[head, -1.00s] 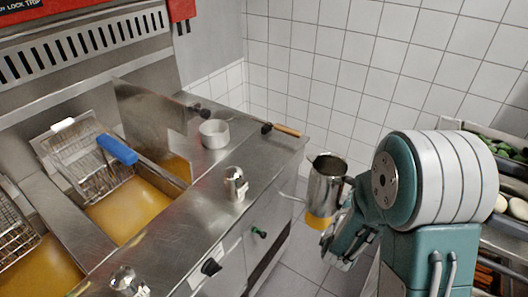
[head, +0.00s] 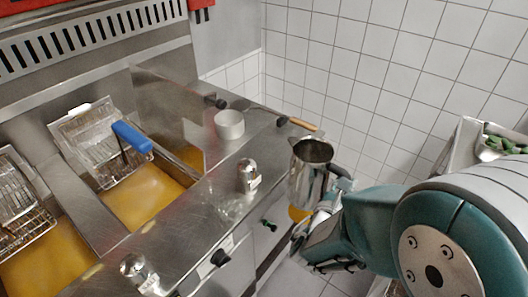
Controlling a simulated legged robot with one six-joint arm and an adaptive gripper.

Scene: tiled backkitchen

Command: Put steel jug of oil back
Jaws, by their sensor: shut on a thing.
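The steel jug (head: 308,178) is upright in the head view, just off the front edge of the steel fryer counter, with its open top towards me. An amber band shows at its base. My gripper (head: 318,222) is at the jug's right side and shut on it. The fingers are partly hidden behind the jug and my wrist. The jug's rim overlaps the counter's front right corner in the picture; I cannot tell whether they touch.
The steel counter (head: 215,207) has a small white bowl (head: 229,124), a shaker (head: 248,176) and another shaker (head: 137,270). A wooden-handled tool (head: 302,123) lies at its right end. Fryer vats with oil (head: 140,200) and a blue-handled basket (head: 100,150) are left. A tray of greens (head: 500,142) is right.

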